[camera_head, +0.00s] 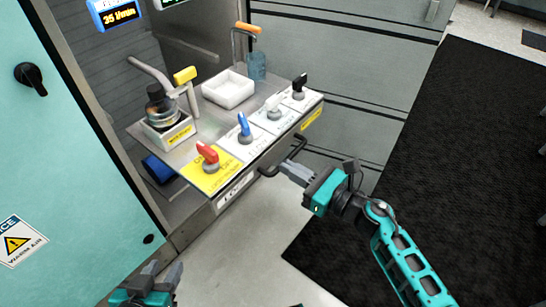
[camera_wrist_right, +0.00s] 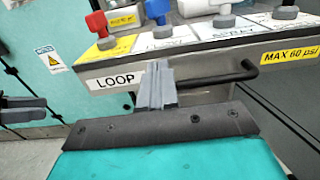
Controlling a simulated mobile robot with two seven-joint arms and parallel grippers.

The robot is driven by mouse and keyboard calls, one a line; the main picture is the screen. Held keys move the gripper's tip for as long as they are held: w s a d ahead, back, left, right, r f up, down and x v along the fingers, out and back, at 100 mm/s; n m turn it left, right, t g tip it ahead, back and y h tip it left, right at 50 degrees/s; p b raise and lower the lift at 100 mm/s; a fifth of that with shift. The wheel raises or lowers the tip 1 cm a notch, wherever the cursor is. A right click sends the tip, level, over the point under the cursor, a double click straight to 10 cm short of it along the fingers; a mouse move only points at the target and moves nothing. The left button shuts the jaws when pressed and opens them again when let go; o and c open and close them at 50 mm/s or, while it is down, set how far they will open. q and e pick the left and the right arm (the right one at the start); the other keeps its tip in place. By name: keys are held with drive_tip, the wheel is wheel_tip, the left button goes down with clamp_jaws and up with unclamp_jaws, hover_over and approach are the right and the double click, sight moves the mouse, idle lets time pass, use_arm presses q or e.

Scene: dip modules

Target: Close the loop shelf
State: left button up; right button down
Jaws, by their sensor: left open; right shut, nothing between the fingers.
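The loop shelf (camera_head: 218,172) sticks out from the cabinet, with a LOOP label (camera_wrist_right: 113,79) on its front face in the right wrist view. Its black bar handle (camera_head: 298,147) runs along that front; it also shows in the right wrist view (camera_wrist_right: 225,80). My right gripper (camera_head: 288,168) is shut and empty at the handle, its fingers overlapping part of the bar. In the right wrist view its fingertips (camera_wrist_right: 156,75) are beside the label. Whether they touch the shelf is unclear. My left gripper (camera_head: 163,276) is open, low in the head view, apart from the shelf.
On the shelf stand red (camera_head: 208,157), blue (camera_head: 244,128), white (camera_head: 273,106) and black (camera_head: 298,87) valve knobs, a white tray (camera_head: 228,89) and a bottle in a holder (camera_head: 160,108). A teal door (camera_head: 60,130) stands left. A black mat (camera_head: 440,130) lies right.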

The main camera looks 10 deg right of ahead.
sight(261, 152)
use_arm(q)
drive_tip(key=shift+f, duration=0.1)
use_arm(e)
drive_tip(key=x, duration=0.5)
drive_tip(key=shift+w+a, duration=0.2)
drive_tip(key=shift+w, duration=0.05)
use_arm(q)
drive_tip(key=shift+w, duration=0.1)
